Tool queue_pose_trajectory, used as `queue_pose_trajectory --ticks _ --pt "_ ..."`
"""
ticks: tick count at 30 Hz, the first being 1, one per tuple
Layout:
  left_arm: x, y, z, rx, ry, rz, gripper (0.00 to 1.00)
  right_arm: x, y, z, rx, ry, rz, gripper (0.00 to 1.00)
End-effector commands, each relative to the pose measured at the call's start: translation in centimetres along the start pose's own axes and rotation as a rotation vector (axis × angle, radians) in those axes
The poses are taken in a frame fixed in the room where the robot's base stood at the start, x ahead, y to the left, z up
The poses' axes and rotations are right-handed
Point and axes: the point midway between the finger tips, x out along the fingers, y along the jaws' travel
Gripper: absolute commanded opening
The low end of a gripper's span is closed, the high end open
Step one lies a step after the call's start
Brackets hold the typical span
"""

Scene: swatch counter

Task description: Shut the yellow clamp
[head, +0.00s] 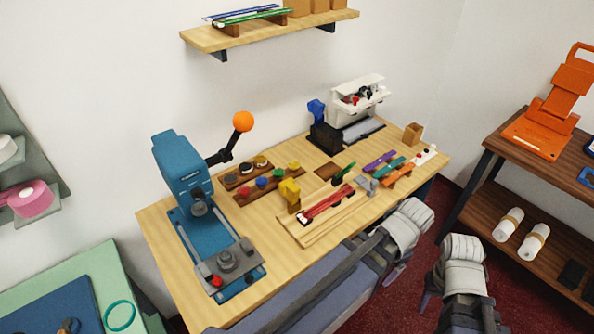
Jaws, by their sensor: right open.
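The yellow clamp (290,190) stands upright on the wooden counter, near the left end of a pale wooden board (328,228) with a red strip on it. It is too small to tell how far its jaws are apart. My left gripper (395,272) is partly hidden by its own arm, beyond the counter's front edge and away from the clamp; its jaws cannot be made out. My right gripper (430,297) is open, low at the right of the counter, over the red floor and far from the clamp.
A blue press (185,165) with an orange-knobbed lever stands at the counter's left. Small coloured pots (261,183) sit behind the clamp. A green upright piece (344,173) and several coloured strips (388,168) lie to its right. An orange stand (558,95) is on the right shelf.

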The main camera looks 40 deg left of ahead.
Motion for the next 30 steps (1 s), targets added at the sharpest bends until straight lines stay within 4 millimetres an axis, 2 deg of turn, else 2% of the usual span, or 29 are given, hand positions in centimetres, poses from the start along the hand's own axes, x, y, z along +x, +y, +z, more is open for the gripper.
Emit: queue_pose_trajectory --ticks 1,2,8,12,15,18,21,24,30 --pt "-1.9 -2.6 -0.4 0.064 -0.008 0.004 0.88 -2.0 0.2 0.1 0.0 0.0 0.0 0.5" --pt "-2.5 -4.0 -0.4 0.117 -0.013 0.008 0.91 -2.7 0.2 0.2 0.0 0.0 0.0 0.5" --pt "-5.8 -13.9 1.0 0.505 -0.04 0.045 0.91 -6.8 0.6 0.4 0.001 0.0 0.0 0.5" --pt "-7.9 -20.7 3.3 0.775 -0.044 0.081 0.91 -9.5 0.9 0.6 0.001 0.0 -0.001 0.5" --pt "-9.1 -24.9 5.4 0.949 -0.039 0.108 0.91 -11.2 1.1 0.7 0.001 0.0 -0.001 0.5" --pt "-10.0 -28.3 7.5 1.099 -0.029 0.13 0.91 -12.5 1.2 0.7 0.002 0.0 -0.001 0.5" --pt "-10.6 -30.8 9.2 1.214 -0.018 0.147 0.91 -13.4 1.3 0.8 0.002 0.0 -0.001 0.5" --pt "-10.9 -32.3 10.4 1.293 -0.009 0.158 0.91 -13.9 1.3 0.8 0.002 0.0 -0.001 0.5" --pt "-10.9 -33.3 11.4 1.355 -0.001 0.166 0.91 -14.1 1.3 0.8 0.002 0.0 -0.001 0.5"
